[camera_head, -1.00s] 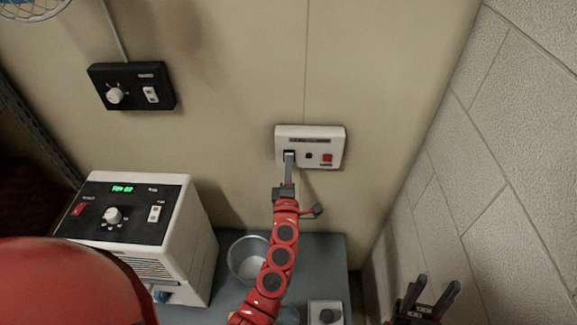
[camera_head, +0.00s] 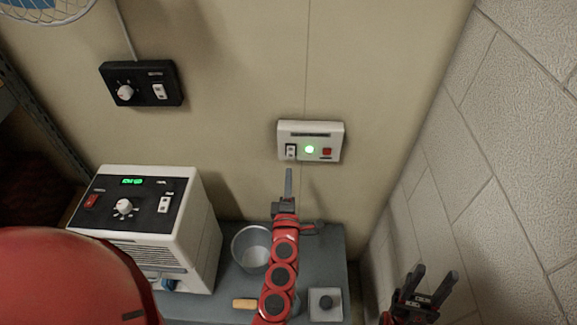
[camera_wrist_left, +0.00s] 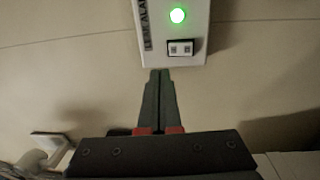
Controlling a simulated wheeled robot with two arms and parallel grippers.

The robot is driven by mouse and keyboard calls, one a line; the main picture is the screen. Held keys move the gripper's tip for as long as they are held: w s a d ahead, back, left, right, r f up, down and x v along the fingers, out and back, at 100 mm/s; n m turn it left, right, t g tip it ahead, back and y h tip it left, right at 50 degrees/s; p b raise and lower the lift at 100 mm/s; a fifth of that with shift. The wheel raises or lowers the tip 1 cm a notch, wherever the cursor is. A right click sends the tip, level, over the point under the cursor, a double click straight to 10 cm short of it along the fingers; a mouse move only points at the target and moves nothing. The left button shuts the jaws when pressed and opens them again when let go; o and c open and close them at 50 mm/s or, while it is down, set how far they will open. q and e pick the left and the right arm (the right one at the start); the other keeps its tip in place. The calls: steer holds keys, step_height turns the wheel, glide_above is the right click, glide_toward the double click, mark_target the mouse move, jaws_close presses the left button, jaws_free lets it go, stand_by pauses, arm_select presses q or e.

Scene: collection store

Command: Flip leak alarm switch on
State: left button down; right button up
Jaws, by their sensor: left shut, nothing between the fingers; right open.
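The white leak alarm box (camera_head: 287,131) is on the beige wall. Its rocker switch (camera_head: 291,151) is at the left, a lit green lamp (camera_head: 309,149) in the middle and a red button (camera_head: 326,152) at the right. The left wrist view also shows the box (camera_wrist_left: 205,12), the glowing lamp (camera_wrist_left: 177,15) and the switch (camera_wrist_left: 181,48). My left gripper (camera_head: 289,171) is shut and empty, its tips just below the switch and apart from it; they also show in the left wrist view (camera_wrist_left: 159,73). My right gripper (camera_head: 434,278) is open and empty at lower right, far from the box.
A black control box (camera_head: 141,84) hangs on the wall at upper left. A white dehumidifier-like unit (camera_head: 205,225) stands at left. A metal bucket (camera_head: 251,249) and a small grey box (camera_head: 325,304) are on the grey surface (camera_head: 325,262). A block wall (camera_head: 500,150) bounds the right.

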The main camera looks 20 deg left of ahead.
arm_select(q)
steer(key=shift+r+b+v, duration=0.2)
steer(key=shift+b+v, duration=0.05)
steer(key=shift+v, duration=0.8)
steer(key=shift+r+b+v, duration=0.15)
steer(key=shift+b+v, duration=0.05)
steer(key=shift+v, duration=0.85)
